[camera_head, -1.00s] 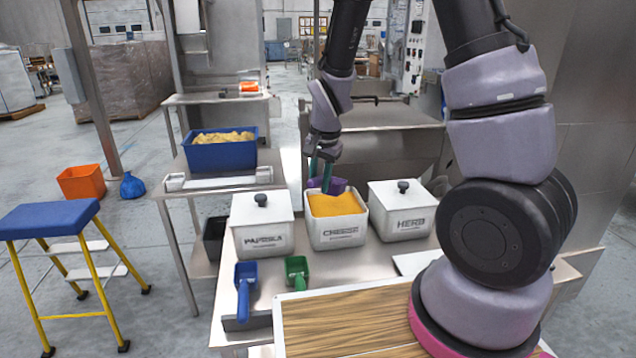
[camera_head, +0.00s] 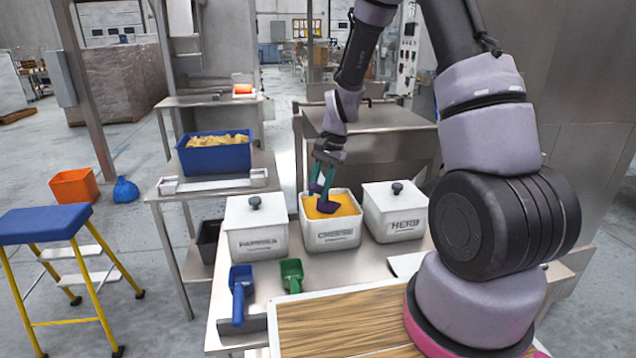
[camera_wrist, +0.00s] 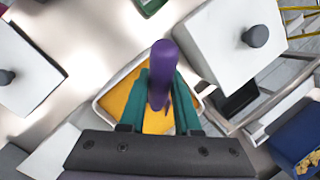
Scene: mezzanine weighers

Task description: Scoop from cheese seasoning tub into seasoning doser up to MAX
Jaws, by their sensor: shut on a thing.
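The open white cheese tub (camera_head: 333,236) holds orange seasoning (camera_head: 341,206) and stands between two lidded tubs. My gripper (camera_head: 323,172) is above it, its green fingers shut on a purple scoop (camera_head: 326,205). The scoop's bowl is down at the orange seasoning; I cannot tell how much it holds. In the wrist view the purple handle (camera_wrist: 162,62) sits between the green fingers, with the orange seasoning (camera_wrist: 122,98) behind it. I cannot make out the seasoning doser or a MAX mark.
The lidded paprika tub (camera_head: 256,230) is on the left and the lidded herb tub (camera_head: 394,213) on the right. A blue scoop (camera_head: 240,285) and a green scoop (camera_head: 291,274) lie in front. A blue bin (camera_head: 214,157) stands on the table behind left.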

